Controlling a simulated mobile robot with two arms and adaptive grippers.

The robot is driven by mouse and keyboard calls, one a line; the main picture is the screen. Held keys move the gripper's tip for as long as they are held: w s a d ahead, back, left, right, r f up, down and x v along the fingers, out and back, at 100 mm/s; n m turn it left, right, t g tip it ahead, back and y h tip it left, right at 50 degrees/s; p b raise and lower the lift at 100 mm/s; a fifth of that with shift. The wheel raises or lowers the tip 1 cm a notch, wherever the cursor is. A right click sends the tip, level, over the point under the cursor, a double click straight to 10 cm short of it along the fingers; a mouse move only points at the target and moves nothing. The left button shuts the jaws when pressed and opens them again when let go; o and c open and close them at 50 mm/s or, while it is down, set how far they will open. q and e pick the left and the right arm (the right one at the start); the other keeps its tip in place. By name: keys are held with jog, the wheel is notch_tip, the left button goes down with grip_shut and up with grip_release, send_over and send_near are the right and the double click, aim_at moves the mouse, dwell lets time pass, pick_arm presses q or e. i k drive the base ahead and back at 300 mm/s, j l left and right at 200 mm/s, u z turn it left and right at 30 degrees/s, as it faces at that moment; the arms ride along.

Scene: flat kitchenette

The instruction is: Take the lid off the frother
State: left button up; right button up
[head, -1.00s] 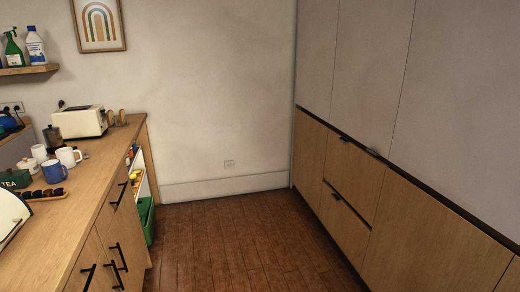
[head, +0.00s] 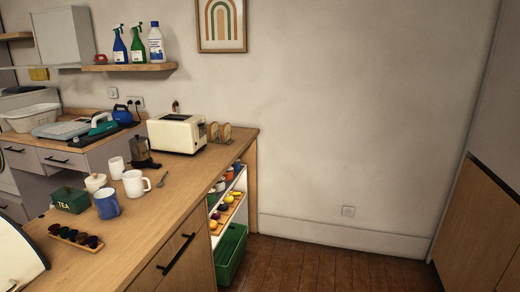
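No gripper of mine is in view. I cannot tell for sure which thing is the frother. A dark metallic pot with a handle (head: 141,153) stands upright on the wooden counter, left of the toaster; it may be the frother, but its top is too small to make out a lid. A plain white cup (head: 115,168) stands to its left. A small round cream pot (head: 95,182), seemingly lidded, stands nearer, behind the blue mug.
The counter (head: 165,215) also bears a white mug (head: 134,184), a blue mug (head: 106,204), a green tea box (head: 71,200), a capsule holder (head: 75,237) and a cream toaster (head: 177,134). A green crate (head: 231,256) sits below. Floor (head: 330,268) on the right is clear.

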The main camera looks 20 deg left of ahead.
aim_at(138, 139)
jog(key=i+l+u, duration=0.1)
jog(key=i, duration=1.75)
